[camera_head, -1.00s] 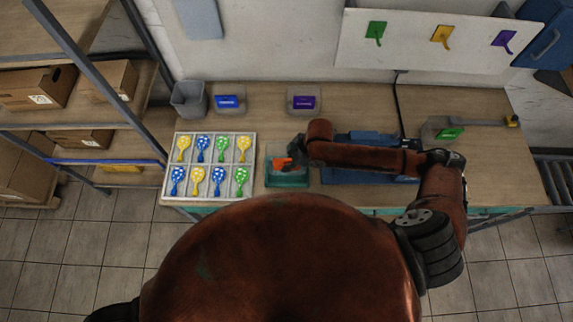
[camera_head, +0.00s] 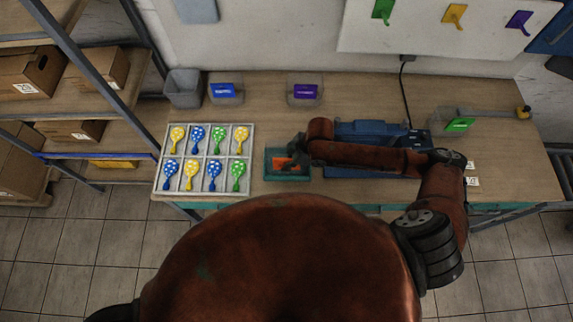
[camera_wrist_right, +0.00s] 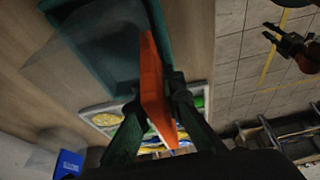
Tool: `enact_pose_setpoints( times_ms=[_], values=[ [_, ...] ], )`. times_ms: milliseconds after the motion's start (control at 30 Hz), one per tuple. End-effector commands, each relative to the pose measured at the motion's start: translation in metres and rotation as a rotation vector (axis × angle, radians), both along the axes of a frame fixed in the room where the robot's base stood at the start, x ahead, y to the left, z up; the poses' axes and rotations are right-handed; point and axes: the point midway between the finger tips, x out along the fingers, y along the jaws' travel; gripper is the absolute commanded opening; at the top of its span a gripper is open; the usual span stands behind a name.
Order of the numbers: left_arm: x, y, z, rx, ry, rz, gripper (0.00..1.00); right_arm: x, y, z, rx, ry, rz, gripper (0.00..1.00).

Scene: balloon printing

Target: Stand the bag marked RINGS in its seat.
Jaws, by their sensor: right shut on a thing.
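My right gripper (camera_wrist_right: 150,118) is shut on an orange card (camera_wrist_right: 153,85), which looks like the top of a clear bag; I cannot read any marking on it. In the head view the orange card (camera_head: 284,165) shows at the teal tray-like seat (camera_head: 304,177). The seat also shows in the right wrist view (camera_wrist_right: 68,28), close beyond the card. I cannot tell whether the bag's base touches the seat. The right gripper (camera_head: 297,152) is partly hidden by its own arm in the head view.
Left of the seat lies a white sectioned tray (camera_head: 249,178) with several dotted balloon-shaped pieces. Behind stand a grey bin (camera_head: 184,88), a blue-labelled bag (camera_head: 226,91) and a purple-labelled bag (camera_head: 304,91). A blue machine (camera_head: 370,132) is right of the seat, with a green-labelled bag (camera_head: 459,125) beyond.

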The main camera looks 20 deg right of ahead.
Motion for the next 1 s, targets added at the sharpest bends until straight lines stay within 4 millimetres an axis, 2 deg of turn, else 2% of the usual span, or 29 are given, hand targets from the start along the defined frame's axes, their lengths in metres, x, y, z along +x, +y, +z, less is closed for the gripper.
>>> enact_pose_setpoints(
  times_ms=[200,467,500,767,1000],
  values=[
    [-0.0002,0.0003,0.0005,0.0,0.0,0.0,0.29,0.0,-0.0003,-0.01,0.0,0.002,-0.001,0.0],
    [-0.0002,0.0004,0.0006,0.001,0.0,0.001,0.29,-0.0001,0.0,-0.0108,-0.001,0.002,-0.001,0.0],
    [-0.0002,0.0004,0.0006,0.001,0.0,0.001,0.29,-0.0001,-0.0001,-0.0109,-0.001,0.002,-0.001,0.09],
    [-0.0002,0.0005,0.0006,0.001,0.0,0.001,0.29,-0.0001,-0.0001,-0.011,-0.001,0.002,-0.001,0.27],
    [-0.0002,0.0006,0.0006,0.001,0.0,0.001,0.29,-0.0002,-0.0001,-0.011,-0.001,0.002,-0.001,0.28]
  ],
)
